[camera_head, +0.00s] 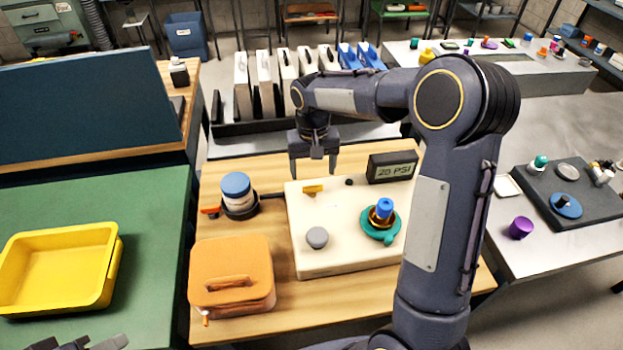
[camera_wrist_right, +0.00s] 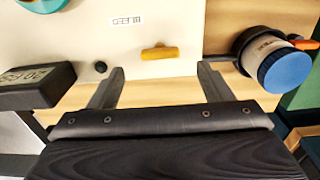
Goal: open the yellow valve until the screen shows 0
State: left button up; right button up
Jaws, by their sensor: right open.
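The yellow valve (camera_head: 313,188) is a small bar handle on a cream panel (camera_head: 330,258) on the wooden table. In the wrist view the yellow valve (camera_wrist_right: 159,53) lies crosswise, just beyond and between my fingertips. My right gripper (camera_head: 313,173) is open and empty, pointing down above the panel's back edge; its two fingers also show in the wrist view (camera_wrist_right: 161,74). The screen (camera_head: 392,167) at the panel's back right reads 20 PSI. Part of my left gripper (camera_head: 82,343) shows at the bottom left edge, mostly cut off.
A green round valve with a blue knob (camera_head: 384,212) and a grey knob (camera_head: 317,238) stand on the panel. A blue-lidded jar (camera_head: 237,190) and an orange case (camera_head: 232,268) are to its left. A yellow tray (camera_head: 58,262) sits on the green table.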

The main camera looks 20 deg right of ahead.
aim_at(313, 188)
notch_tip(313, 188, down, 6)
jog(key=shift+r, duration=0.1)
jog(key=c, duration=1)
